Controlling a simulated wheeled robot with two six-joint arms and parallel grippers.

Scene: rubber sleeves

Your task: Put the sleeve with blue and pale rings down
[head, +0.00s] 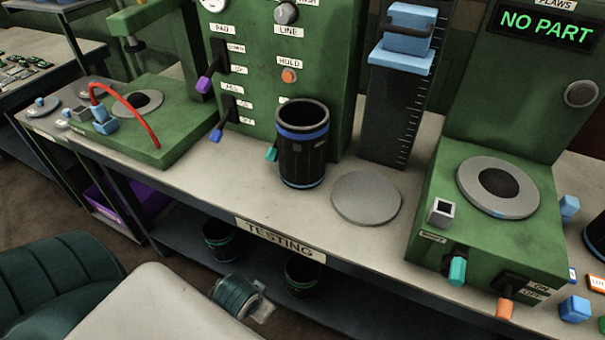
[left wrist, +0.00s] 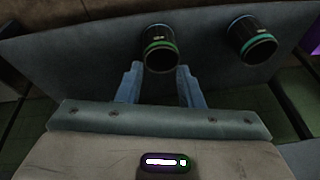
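A dark sleeve (head: 302,158) with a blue ring near its top and a thin pale-blue ring near its foot stands upright on the testing bench in the head view. No gripper touches it. My left gripper (left wrist: 158,72) is open and empty. In the head view it is low in front of the bench (head: 262,301). Beyond its fingertips in the left wrist view are a green-ringed sleeve (left wrist: 160,50) and a teal-ringed sleeve (left wrist: 252,42) on the lower shelf. My right gripper is out of view.
A round grey plate (head: 366,198) lies right of the standing sleeve. A green station (head: 490,240) with a round pad stands further right, under a "NO PART" screen (head: 546,27). Another dark sleeve (head: 597,238) is cut off at the right edge. A height gauge (head: 392,110) stands behind.

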